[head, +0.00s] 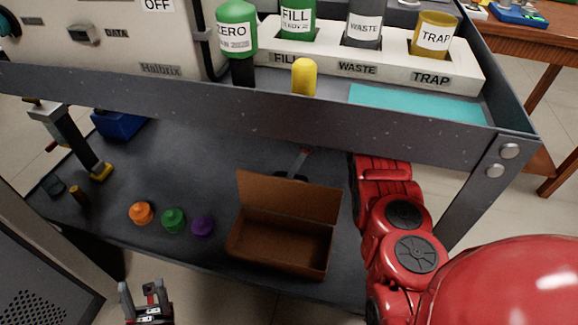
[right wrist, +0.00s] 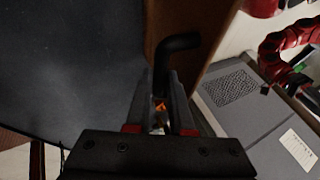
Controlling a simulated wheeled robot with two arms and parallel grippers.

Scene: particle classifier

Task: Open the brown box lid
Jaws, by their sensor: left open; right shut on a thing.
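The brown box (head: 280,245) sits on the dark lower shelf, its inside empty as far as I can see. Its brown lid (head: 288,196) stands raised along the back edge, tilted up. In the right wrist view, my right gripper (right wrist: 164,88) is shut on a bent black handle (right wrist: 178,44) beside the lid's brown surface (right wrist: 195,30). In the head view my right arm reaches under the upper shelf, and the lid and shelf edge hide most of the grip. My left gripper (head: 142,290) is open and empty, in front of the shelf at the bottom left.
Orange (head: 141,212), green (head: 173,220) and purple (head: 202,226) caps stand left of the box. A blue bin (head: 118,124) is farther back. The upper shelf's grey rim (head: 270,123) overhangs, with labelled bottles above. The shelf between caps and bin is clear.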

